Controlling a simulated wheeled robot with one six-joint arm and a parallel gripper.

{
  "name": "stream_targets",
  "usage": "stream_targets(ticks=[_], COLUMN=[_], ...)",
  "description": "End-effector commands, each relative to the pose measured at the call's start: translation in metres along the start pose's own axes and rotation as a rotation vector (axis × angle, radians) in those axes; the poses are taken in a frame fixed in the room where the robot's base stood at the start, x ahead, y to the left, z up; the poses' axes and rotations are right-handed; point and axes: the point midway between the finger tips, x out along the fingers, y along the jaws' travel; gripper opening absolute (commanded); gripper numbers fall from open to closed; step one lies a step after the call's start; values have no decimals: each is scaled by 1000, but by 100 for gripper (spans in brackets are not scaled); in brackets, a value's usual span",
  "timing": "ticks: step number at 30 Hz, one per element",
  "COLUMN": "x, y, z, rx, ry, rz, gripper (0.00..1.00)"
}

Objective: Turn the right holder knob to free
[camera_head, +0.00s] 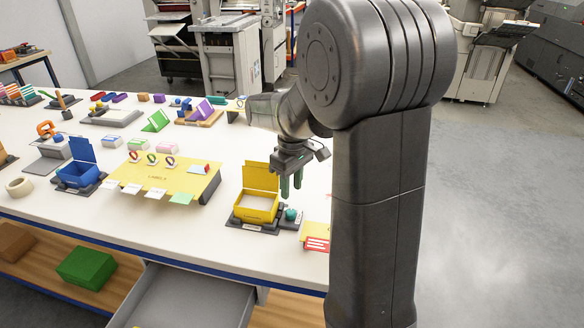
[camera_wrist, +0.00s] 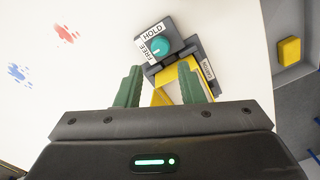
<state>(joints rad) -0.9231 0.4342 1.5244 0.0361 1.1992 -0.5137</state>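The right holder knob (camera_head: 291,214) is a round teal knob on a dark base beside an open yellow box (camera_head: 257,203). In the wrist view the knob (camera_wrist: 160,46) sits near labels reading HOLD and FREE. A small pale mark shows on it, but I cannot tell surely which label it points to. My gripper (camera_head: 291,184) hangs above the knob and yellow box with its green fingers down. In the wrist view its fingers (camera_wrist: 161,82) are apart with nothing held between them, and the knob lies beyond the tips, apart from them.
An open blue box (camera_head: 80,172) on a dark base stands at the left. A yellow and red card (camera_head: 317,238) lies right of the knob. An open drawer (camera_head: 185,300) juts below the table's front edge.

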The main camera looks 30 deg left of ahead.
Motion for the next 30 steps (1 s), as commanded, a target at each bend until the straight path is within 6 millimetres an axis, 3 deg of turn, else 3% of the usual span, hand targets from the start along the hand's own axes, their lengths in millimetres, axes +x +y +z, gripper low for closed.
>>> stream_targets(ticks=[3, 10, 30], x=[-26, -55, -59], y=[0, 0, 0], z=[-1, 0, 0], rx=[0, 0, 0], ry=[4, 1, -1], rz=[2, 1, -1], gripper=[35, 35, 35])
